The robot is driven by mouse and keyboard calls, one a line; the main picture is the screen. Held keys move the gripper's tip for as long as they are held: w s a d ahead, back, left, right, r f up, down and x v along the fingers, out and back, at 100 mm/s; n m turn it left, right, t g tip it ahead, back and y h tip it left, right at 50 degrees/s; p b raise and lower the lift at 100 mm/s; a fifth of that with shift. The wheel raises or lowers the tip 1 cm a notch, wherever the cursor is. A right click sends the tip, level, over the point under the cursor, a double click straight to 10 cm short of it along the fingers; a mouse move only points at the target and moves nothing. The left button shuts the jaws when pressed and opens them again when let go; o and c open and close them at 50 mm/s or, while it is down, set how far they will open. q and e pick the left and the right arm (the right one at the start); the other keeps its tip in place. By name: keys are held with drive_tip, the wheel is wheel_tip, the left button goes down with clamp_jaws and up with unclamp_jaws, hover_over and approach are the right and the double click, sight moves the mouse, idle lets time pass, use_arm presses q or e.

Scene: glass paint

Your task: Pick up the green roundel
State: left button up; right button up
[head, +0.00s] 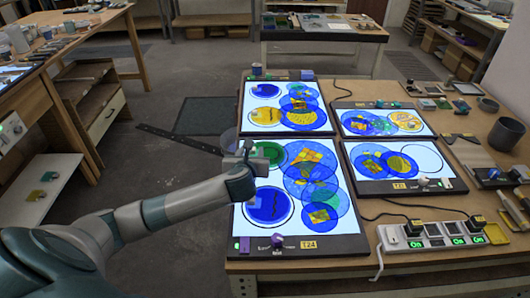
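The green roundel (272,151) lies at the top left of the near-left light panel (349,245), beside overlapping blue discs. My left arm reaches in from the left, and my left gripper (252,153) is at the roundel's left side, covering part of it. The fingers are small and seen from behind, so I cannot tell whether they are open or touch the roundel. My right gripper is not in view.
A blue roundel (268,206) lies lower on the same panel. Other lit panels with blue and yellow discs stand behind (284,106) and to the right (386,123). A power strip (431,236) and dark cup (505,133) are at right. Floor is open at left.

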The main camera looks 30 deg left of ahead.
use_arm(q)
drive_tip(key=shift+x, duration=0.85)
clamp_jaws()
